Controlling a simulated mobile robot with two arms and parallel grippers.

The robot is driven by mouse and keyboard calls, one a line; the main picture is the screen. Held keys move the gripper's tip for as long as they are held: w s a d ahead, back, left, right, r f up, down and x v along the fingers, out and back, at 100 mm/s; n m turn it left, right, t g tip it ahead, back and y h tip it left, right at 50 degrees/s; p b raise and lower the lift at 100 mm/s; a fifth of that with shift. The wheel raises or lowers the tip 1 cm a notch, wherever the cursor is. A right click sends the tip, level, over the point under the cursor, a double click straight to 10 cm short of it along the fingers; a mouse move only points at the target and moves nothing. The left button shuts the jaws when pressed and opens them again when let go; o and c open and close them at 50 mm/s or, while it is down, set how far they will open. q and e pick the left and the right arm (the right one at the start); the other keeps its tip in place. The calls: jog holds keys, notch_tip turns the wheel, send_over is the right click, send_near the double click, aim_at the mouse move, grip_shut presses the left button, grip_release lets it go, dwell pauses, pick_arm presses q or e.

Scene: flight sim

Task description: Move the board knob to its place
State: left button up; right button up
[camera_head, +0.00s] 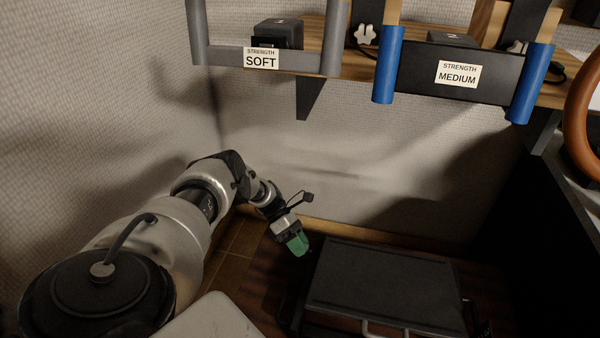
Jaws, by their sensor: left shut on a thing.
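My left gripper (299,245), with green fingers, points down low in the corner, just left of a dark flat-topped case. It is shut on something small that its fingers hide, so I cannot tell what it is. A white lobed knob (365,35) is on the wooden shelf between the SOFT and MEDIUM bars. A second pale knob (517,47) shows partly behind the right blue grip. I cannot tell whether either is the board knob, and its place cannot be made out. My right gripper is out of view.
The wooden shelf (350,68) crosses the top, holding the grey SOFT bar (222,55) and the blue-gripped MEDIUM bar (420,78). A dark bracket (309,97) hangs below. The dark case (385,280) stands right of my gripper; a dark panel (530,220) closes the right side.

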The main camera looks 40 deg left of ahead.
pick_arm(q)
jog(key=shift+d, duration=0.1)
jog(key=o, duration=0.9)
jog(key=shift+o, duration=0.2)
jog(key=b+v, duration=0.1)
jog(key=v, duration=0.9)
jog(key=shift+a+r+b, duration=0.25)
jog(key=shift+a+b, duration=0.05)
jog(key=shift+b, duration=0.1)
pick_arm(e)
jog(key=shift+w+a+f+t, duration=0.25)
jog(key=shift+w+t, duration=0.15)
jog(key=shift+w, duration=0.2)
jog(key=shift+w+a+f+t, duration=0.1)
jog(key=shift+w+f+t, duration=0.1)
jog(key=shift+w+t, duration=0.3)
pick_arm(q)
jog(key=shift+w, duration=0.1)
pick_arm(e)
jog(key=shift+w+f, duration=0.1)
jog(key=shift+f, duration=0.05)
